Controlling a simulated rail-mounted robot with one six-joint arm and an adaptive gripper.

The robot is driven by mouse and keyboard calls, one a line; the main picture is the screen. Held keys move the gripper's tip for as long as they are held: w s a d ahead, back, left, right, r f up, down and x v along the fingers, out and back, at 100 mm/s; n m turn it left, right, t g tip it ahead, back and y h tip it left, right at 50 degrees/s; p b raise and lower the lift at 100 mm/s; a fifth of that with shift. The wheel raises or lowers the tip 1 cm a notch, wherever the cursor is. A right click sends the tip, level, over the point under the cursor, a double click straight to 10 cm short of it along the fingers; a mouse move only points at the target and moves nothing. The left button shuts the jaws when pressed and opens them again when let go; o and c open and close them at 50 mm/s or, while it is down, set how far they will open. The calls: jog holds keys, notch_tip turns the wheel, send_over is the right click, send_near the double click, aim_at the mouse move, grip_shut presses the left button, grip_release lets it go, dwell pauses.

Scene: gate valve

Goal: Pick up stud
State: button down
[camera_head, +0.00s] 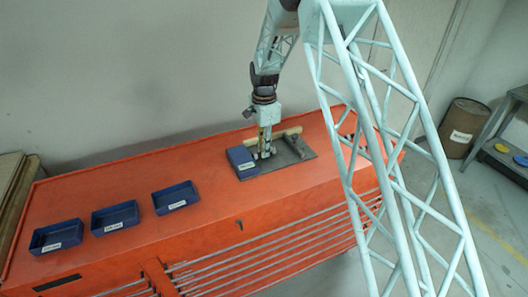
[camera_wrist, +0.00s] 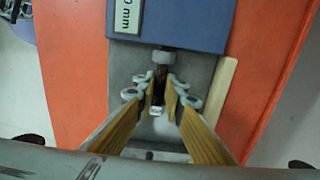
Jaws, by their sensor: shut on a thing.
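The stud (camera_wrist: 160,78) appears in the wrist view as a dark rod between my fingertips, with a grey rounded end near the blue box and a small silvery piece at the near end. My gripper (camera_wrist: 158,98) has its two fingers closed in on it from left and right. In the head view my gripper (camera_head: 265,152) points down, low over the grey mat (camera_head: 296,169) on the orange bench. The stud is too small to make out there. I cannot tell whether it touches the mat.
A blue box (camera_head: 241,158) stands beside my gripper, also at the top of the wrist view (camera_wrist: 175,25). A pale strip (camera_head: 287,132) lies behind. Three blue trays (camera_head: 57,247) (camera_head: 115,227) (camera_head: 176,204) stand on the orange bench (camera_head: 215,220) at left. Bare bench separates them.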

jog(key=shift+r, duration=1.7)
jog(key=s+d, duration=0.1)
jog(key=s, duration=0.4)
jog(key=s+d+r+b, duration=0.1)
jog(key=s+d, duration=0.1)
jog(key=s, duration=0.3)
jog(key=s+d+b, duration=0.1)
jog(key=s+d, duration=0.1)
jog(key=s, duration=0.3)
jog(key=shift+d+r, duration=0.2)
jog(key=shift+d, duration=0.05)
jog(key=shift+s, duration=0.1)
